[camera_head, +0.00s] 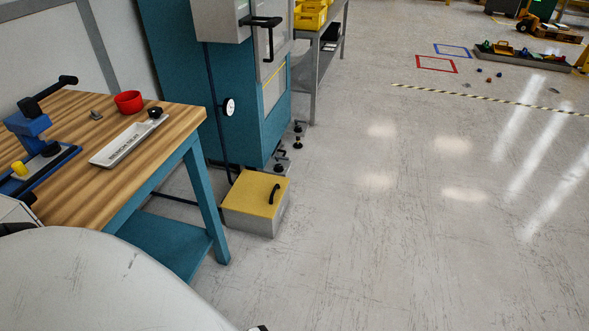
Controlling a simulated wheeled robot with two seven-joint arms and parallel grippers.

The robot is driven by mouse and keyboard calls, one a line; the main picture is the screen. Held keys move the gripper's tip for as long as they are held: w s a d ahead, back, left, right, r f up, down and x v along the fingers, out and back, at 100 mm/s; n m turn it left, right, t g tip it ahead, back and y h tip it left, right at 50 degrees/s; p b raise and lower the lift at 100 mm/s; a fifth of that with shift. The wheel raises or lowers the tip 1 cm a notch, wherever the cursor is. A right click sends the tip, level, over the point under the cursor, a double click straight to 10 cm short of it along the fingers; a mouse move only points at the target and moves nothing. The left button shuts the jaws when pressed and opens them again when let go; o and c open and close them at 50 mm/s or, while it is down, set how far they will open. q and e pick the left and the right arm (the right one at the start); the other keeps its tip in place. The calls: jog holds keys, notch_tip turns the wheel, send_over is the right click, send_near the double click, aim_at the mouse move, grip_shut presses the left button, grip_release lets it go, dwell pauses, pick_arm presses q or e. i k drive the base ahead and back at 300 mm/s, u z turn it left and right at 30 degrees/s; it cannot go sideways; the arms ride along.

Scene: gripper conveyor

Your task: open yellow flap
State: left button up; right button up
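A low grey box (255,220) stands on the floor beside the teal machine. Its top is a yellow flap (250,192) that lies flat and looks closed. A black handle (274,193) sits near the right side of the flap. Neither of my grippers can be made out in the head view. A large pale rounded part of my own body fills the lower left, and a small dark piece shows at the bottom edge.
A wooden workbench (75,120) with teal legs stands left of the box, holding a white tray (112,151), a red bowl (128,103) and a blue fixture (30,125). The teal machine (170,70) stands behind the box. Floor (400,230) to the right is clear.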

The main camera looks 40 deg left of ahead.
aim_at(259, 194)
jog(key=i, duration=2.45)
jog(key=u, duration=3.1)
jog(key=i, duration=1)
jog(key=u, duration=0.05)
